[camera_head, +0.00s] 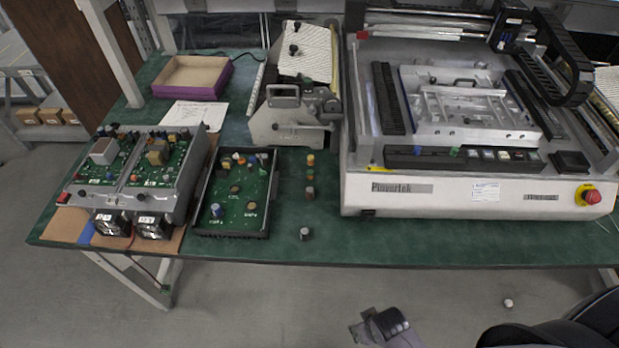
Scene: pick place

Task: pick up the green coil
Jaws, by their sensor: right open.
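Several small coils stand in a short row on the green table, between the circuit box and the large white machine. The one in the middle of the row looks green (310,175), but it is too small to be sure of its colour. An orange-topped coil (310,160) is just behind it, and a brownish coil (309,192) is just in front. A grey-topped coil (305,233) stands apart near the table's front edge. My right gripper (378,328) is open, low in the picture, in front of the table and apart from the coils. My left gripper is out of view.
A black box with a green circuit board (237,205) is left of the coils. The large white machine (420,200) is close on their right. A grey device (290,125) stands behind them. The table front (325,250) near the grey-topped coil is mostly clear.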

